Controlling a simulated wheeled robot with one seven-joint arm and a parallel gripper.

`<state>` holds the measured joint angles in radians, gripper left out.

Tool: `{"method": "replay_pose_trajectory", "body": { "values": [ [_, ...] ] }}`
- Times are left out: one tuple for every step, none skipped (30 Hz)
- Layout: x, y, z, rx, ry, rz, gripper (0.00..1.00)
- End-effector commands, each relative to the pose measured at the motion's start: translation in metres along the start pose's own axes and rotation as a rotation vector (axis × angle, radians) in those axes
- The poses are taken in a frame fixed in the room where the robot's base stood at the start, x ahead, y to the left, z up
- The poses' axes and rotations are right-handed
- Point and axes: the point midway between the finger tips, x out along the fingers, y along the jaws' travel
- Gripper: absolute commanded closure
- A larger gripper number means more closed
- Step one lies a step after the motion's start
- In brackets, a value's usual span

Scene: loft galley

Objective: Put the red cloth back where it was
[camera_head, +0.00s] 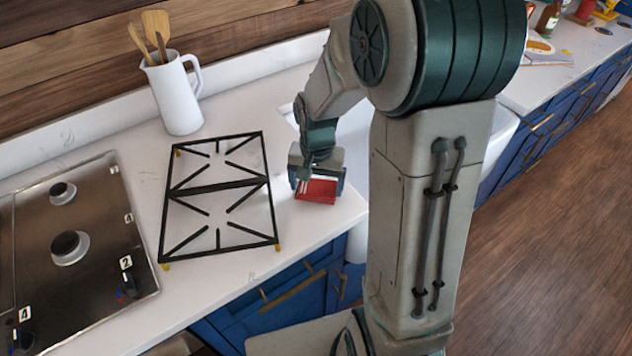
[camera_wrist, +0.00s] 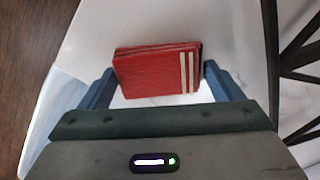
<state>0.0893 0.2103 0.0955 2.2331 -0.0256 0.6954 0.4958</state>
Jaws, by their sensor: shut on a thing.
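The red cloth (camera_head: 318,191) is a folded red block with pale stripes near one end. It is at the counter's right part, beside the black grate. In the wrist view the red cloth (camera_wrist: 155,74) sits between the two blue-grey fingers. My gripper (camera_head: 317,182) is shut on it, pointing down at the white counter. The wrist view also shows my gripper (camera_wrist: 165,85) with a finger at each end of the cloth. I cannot tell whether the cloth touches the counter.
A black pan grate (camera_head: 218,188) lies on the white counter (camera_head: 120,130) left of my gripper. A steel hob (camera_head: 75,240) is further left. A white jug (camera_head: 175,95) with wooden utensils stands behind. The counter's front edge is close to the cloth. A sink lies to the right.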

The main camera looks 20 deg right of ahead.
Motion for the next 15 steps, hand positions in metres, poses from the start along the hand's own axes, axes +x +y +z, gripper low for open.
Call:
{"method": "replay_pose_trajectory", "body": {
  "values": [
    [0.002,0.000,0.000,0.000,0.000,0.000,0.11],
    [0.001,0.000,0.000,0.000,0.000,0.000,0.03],
    [0.001,0.000,0.000,0.000,0.000,0.000,0.00],
    [0.001,0.000,0.000,0.000,0.000,0.000,0.00],
    [0.001,0.000,0.000,0.000,0.000,0.000,0.00],
    [0.001,0.000,0.000,0.000,0.000,0.000,0.00],
    [0.001,0.000,0.000,0.000,0.000,0.000,0.00],
    [0.001,0.000,0.000,0.000,0.000,0.000,0.00],
    [0.001,0.000,0.000,0.000,0.000,0.000,0.00],
    [0.000,0.000,0.000,0.000,0.000,0.000,0.00],
    [-0.001,0.000,0.000,0.000,0.000,0.000,0.00],
    [-0.003,0.000,0.000,0.000,0.000,0.000,0.00],
    [-0.005,0.000,0.000,0.000,0.000,0.000,0.00],
    [-0.008,0.000,-0.001,0.000,0.002,-0.001,0.00],
    [-0.014,0.000,-0.001,0.000,0.004,-0.002,0.00]
  ]
}}
